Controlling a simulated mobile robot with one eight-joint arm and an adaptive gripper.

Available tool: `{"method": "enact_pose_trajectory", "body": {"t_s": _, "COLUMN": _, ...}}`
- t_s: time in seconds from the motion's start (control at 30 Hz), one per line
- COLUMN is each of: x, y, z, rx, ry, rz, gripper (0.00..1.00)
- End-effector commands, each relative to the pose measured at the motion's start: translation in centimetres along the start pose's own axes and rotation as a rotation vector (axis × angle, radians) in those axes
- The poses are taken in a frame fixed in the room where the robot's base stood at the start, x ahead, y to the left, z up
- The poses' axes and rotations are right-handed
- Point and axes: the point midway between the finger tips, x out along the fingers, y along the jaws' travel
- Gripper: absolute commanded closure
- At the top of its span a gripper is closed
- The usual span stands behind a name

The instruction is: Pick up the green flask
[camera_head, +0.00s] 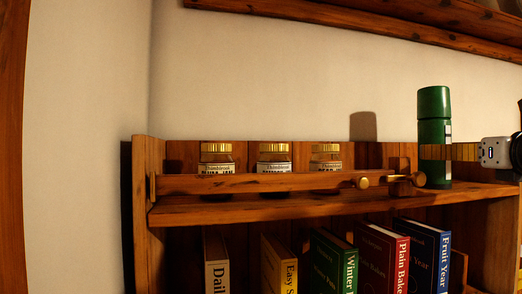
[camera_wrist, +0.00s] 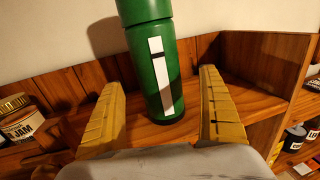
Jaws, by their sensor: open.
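The green flask (camera_head: 434,136) stands upright on the top shelf at its right end, behind the right end of the front rail. It also shows in the wrist view (camera_wrist: 150,70), with a white label strip facing the camera and its top cut off. My gripper (camera_head: 436,152) reaches in from the right, level with the flask's middle. In the wrist view my gripper (camera_wrist: 160,88) is open, with one yellow finger to the left and one to the right of the flask. Gaps show on both sides. I cannot tell how deep the flask sits between the fingertips.
Several gold-lidded jars, such as the middle one (camera_head: 274,156), stand left behind the wooden rail (camera_head: 250,183). A round knob (camera_head: 362,182) is near the rail's right end. Books (camera_head: 384,255) stand on the shelf below. Another wooden shelf (camera_head: 400,25) runs overhead.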

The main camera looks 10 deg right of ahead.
Motion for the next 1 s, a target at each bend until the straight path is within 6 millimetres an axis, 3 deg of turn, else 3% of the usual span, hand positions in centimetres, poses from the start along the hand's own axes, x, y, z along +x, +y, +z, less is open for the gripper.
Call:
{"method": "enact_pose_trajectory", "body": {"t_s": 0.4, "x": 5.1, "y": 0.2, "z": 0.1, "rx": -0.001, "ry": 0.001, "rz": 0.002, "gripper": 0.11}}
{"method": "enact_pose_trajectory", "body": {"t_s": 0.6, "x": 5.2, "y": 0.1, "z": -0.1, "rx": -0.002, "ry": 0.001, "rz": 0.000, "gripper": 0.11}}
{"method": "enact_pose_trajectory", "body": {"t_s": 0.67, "x": 5.2, "y": 0.1, "z": -0.1, "rx": -0.002, "ry": 0.001, "rz": 0.000, "gripper": 0.26}}
{"method": "enact_pose_trajectory", "body": {"t_s": 0.83, "x": 5.2, "y": 0.1, "z": -0.1, "rx": -0.002, "ry": 0.001, "rz": 0.000, "gripper": 0.78}}
{"method": "enact_pose_trajectory", "body": {"t_s": 1.0, "x": 5.2, "y": 0.1, "z": -0.1, "rx": -0.002, "ry": 0.001, "rz": 0.000, "gripper": 0.79}}
